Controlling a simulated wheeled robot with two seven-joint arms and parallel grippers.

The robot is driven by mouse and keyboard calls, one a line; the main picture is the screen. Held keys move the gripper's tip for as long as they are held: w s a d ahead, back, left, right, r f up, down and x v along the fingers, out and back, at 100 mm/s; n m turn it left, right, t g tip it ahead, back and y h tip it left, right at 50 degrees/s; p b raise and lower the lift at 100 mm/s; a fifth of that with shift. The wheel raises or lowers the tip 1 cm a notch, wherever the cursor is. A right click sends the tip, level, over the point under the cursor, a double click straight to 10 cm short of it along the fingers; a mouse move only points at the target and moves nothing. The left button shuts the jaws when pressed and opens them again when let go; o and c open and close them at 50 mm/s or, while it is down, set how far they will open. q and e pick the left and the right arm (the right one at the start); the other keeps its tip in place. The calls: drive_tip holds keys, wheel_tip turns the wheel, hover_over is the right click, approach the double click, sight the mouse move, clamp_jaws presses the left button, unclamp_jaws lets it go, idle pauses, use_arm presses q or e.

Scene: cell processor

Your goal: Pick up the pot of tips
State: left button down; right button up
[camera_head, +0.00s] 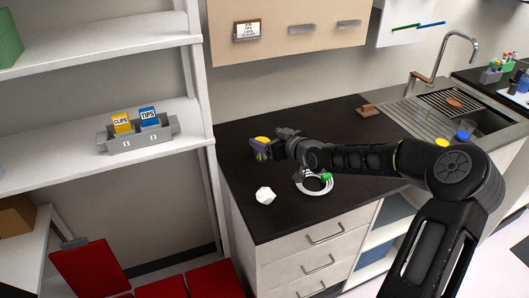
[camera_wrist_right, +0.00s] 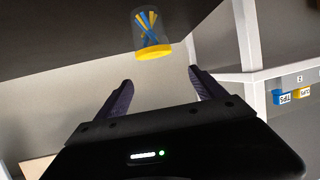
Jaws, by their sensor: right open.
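The pot of tips is a clear container with a yellow lid and blue and yellow sticks inside. In the right wrist view the pot (camera_wrist_right: 151,38) stands beyond my fingertips, roughly in line with the gap between them, and that view looks upside down. In the head view the pot (camera_head: 261,143) is on the dark counter near its left end, partly hidden by my gripper. My right gripper (camera_head: 276,143) is just right of it, open and empty. Both fingers of the right gripper (camera_wrist_right: 161,82) show apart in the wrist view. My left gripper is not in view.
A white many-sided object (camera_head: 265,195) and a white ring-shaped item (camera_head: 314,185) with a green part lie on the counter (camera_head: 260,222). A grey rack (camera_head: 140,141) with CLIPS and TIPS boxes stands on the left shelf. A sink (camera_head: 480,118) is at the right.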

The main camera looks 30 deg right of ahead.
drive_tip(key=f, duration=0.1)
drive_tip(key=f+b, duration=0.2)
drive_tip(key=shift+w+d+f, duration=0.25)
drive_tip(key=shift+d+f, duration=0.05)
drive_tip(key=shift+f+b, duration=0.55)
drive_tip(key=shift+b, duration=0.15)
drive_tip(key=shift+w+a, duration=0.15)
drive_tip(key=shift+w, duration=0.25)
drive_tip(key=shift+x, duration=0.9)
drive_tip(key=shift+s+f, duration=0.1)
drive_tip(key=shift+p, duration=0.3)
